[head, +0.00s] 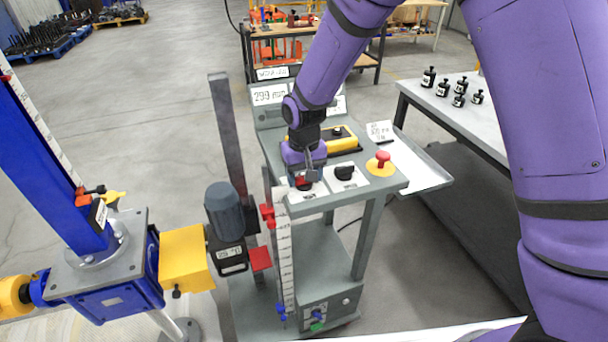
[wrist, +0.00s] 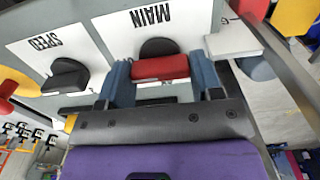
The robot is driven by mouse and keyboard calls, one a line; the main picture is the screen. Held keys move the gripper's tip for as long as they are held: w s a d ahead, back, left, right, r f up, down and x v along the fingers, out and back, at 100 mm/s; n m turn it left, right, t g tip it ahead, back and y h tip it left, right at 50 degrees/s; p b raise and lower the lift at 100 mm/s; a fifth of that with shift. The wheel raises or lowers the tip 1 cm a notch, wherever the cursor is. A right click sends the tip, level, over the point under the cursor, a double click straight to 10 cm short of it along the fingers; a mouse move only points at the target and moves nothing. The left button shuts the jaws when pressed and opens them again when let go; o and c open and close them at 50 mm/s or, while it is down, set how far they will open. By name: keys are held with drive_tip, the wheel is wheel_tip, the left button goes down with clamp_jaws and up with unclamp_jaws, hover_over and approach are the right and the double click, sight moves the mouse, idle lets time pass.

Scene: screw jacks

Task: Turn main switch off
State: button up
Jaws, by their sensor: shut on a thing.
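The main switch sits on a white plate marked MAIN at the front left of the grey console (head: 391,187). In the wrist view its dark round base (wrist: 158,47) shows behind a red handle (wrist: 160,67). My gripper (head: 307,178) reaches down onto it from above. In the wrist view its two blue-grey fingers stand on either side of the red handle, shut on it. The lettering shows upside down there. The gripper hides most of the switch in the head view, and I cannot read an on or off mark.
A black speed knob (head: 345,172) is just right of the switch, then a red emergency button (head: 382,160) on yellow. A yellow box (head: 341,140) lies behind. A blue screw jack (head: 100,275) stands left, and a grey table (head: 455,115) with small black weights right.

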idle(0.3)
drive_tip(key=o, duration=0.9)
drive_tip(key=shift+r, duration=0.1)
wheel_tip(320, 180, up, 8)
drive_tip(key=shift+d+f, duration=0.1)
drive_tip(key=shift+f, duration=0.05)
